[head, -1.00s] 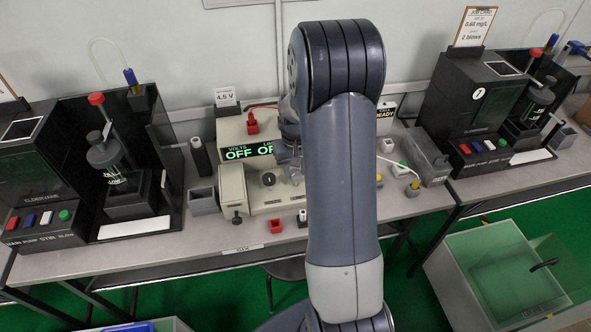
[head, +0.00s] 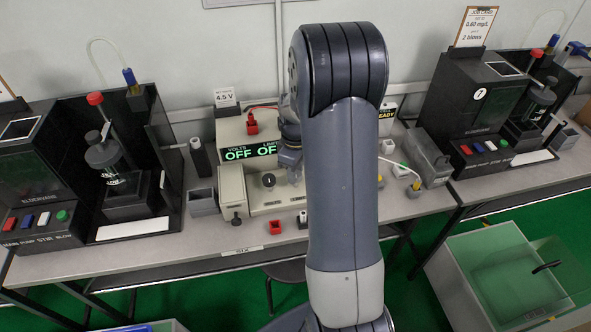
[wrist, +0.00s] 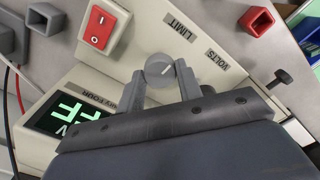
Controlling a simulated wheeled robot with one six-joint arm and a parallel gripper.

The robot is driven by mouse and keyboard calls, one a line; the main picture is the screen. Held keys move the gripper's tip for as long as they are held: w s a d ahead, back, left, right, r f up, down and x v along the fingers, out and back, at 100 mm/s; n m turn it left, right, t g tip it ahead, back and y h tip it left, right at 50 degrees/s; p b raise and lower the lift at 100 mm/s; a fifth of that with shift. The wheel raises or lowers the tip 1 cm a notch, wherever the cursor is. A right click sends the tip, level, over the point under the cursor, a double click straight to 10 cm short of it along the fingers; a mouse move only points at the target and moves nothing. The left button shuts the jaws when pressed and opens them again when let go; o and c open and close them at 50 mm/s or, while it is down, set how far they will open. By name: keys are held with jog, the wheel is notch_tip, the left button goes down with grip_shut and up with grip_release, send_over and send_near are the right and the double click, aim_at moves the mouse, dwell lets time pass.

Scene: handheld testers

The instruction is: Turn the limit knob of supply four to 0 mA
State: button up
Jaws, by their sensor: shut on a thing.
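Supply four's display (head: 250,152) shows green OFF readings in the head view, partly covered by my arm. Another knob (head: 268,180), on the volts side, shows in the head view.
A red rocker switch (wrist: 100,27) sits beside the limit knob. A VOLTS label (wrist: 216,60) lies to the right in the wrist view. A red socket-like block (head: 275,227) stands near the table's front edge. Black tester stations stand left and right.

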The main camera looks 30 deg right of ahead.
jog(key=shift+n, duration=0.5)
jog(key=o, duration=1)
notch_tip(320, 180, up, 11)
jog(key=shift+f, duration=0.1)
notch_tip(320, 180, down, 11)
dwell(0.8)
